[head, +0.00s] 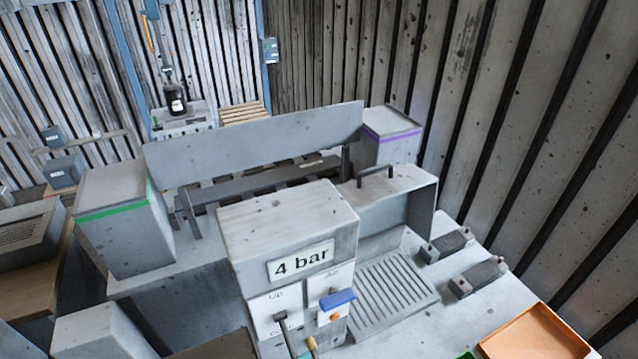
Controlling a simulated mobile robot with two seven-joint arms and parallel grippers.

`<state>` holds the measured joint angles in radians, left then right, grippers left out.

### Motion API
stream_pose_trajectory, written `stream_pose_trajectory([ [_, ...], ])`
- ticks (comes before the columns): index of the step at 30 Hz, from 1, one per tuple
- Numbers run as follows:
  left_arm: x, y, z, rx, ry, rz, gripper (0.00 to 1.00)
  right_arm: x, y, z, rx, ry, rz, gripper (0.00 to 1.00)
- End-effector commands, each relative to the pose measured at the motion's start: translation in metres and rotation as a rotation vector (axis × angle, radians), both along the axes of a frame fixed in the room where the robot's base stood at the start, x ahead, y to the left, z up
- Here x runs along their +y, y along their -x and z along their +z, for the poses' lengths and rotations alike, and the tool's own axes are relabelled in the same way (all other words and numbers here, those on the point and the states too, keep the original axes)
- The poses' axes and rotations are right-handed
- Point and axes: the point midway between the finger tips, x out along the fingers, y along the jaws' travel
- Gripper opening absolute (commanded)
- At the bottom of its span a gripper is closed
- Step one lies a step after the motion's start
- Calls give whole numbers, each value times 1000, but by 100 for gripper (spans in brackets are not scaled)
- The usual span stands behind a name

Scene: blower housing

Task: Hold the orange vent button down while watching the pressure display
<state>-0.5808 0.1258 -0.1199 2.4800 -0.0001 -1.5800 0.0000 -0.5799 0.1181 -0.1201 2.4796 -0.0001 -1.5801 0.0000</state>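The pressure display (300,261) is a white plate on the front of a grey control box (285,222), and it reads "4 bar". The orange vent button (334,317) is a small round spot on the right panel of that box, just below a blue piece (337,299) that sticks out like a raised flap. I cannot tell from here whether the button is pressed. Nothing is seen touching it. Neither of my grippers is in view.
Left of the button, a dark lever (281,318) stands on a panel marked "Up", its lower label partly covered. A yellow-tipped handle (312,344) rises below. A ribbed grey tray (393,290) and an orange tray (540,336) lie to the right.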

Motion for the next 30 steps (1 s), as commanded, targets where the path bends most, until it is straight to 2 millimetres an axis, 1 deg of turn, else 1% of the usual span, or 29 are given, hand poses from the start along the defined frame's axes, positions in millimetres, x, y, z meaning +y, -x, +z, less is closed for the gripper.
stream_pose_trajectory([
  [1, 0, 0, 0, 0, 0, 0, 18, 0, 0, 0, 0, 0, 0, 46],
  [6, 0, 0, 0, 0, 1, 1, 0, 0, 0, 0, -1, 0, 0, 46],
  [30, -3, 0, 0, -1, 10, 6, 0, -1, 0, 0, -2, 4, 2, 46],
])
